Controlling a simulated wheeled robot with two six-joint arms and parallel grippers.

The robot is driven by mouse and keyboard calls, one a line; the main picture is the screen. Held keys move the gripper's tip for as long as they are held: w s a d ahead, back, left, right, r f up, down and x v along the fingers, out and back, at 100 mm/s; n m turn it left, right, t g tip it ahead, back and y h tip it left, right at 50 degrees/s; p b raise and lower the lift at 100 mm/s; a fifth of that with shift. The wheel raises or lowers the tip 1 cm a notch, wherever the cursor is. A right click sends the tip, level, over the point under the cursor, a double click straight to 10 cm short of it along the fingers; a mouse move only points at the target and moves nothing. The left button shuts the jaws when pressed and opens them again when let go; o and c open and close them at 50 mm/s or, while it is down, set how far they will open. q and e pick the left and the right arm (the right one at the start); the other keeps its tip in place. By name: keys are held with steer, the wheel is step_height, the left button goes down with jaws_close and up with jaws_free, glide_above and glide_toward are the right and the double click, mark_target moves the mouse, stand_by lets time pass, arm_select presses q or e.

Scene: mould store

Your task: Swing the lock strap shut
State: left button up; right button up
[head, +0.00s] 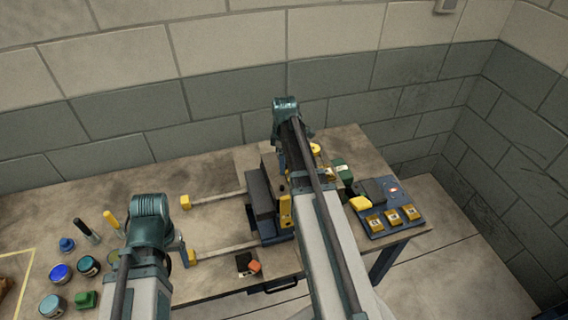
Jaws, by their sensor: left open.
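A dark mould block (258,192) stands on the bench with two pale rails (225,250) running left from it, each with a yellow end. A yellow piece (285,211), which looks like the lock strap, is on the block's right side, partly hidden by my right arm; I cannot tell its exact angle. My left gripper (180,250) is open near the end of the front rail, left of the block and apart from the yellow piece; its fingers are mostly hidden. My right gripper (281,152) is behind the block's far end, its fingers largely hidden by its own arm.
A blue panel (378,224) with several yellow blocks lies at the right end of the bench. Jars (60,272) and upright tools (87,226) stand at the left. A small black and orange item (247,265) lies at the front. A block wall stands behind.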

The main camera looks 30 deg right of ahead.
jaws_close()
stand_by(1.3)
